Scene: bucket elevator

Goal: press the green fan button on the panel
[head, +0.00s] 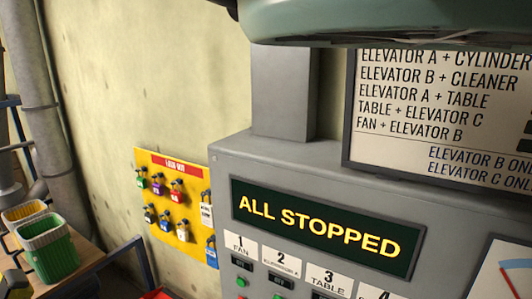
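The grey control panel (228,180) fills the lower right of the head view. A white label reading "1 FAN" (240,246) sits at its left, below a dark display (325,228) with yellow words "ALL STOPPED". Under the label are a small black plate (241,264) and a round green button (241,282). The button is near the bottom edge of the picture, and what lies below it is cut off. A grey-green rounded body, apparently part of my arm, crosses the top right. My gripper does not show.
A sign (440,110) lists elevator pairings above the panel. Labels for elevator A (281,263) and table (328,277) follow to the right, with another green button (279,296). A yellow padlock board (183,240) hangs left. Bins (50,250) stand on a bench.

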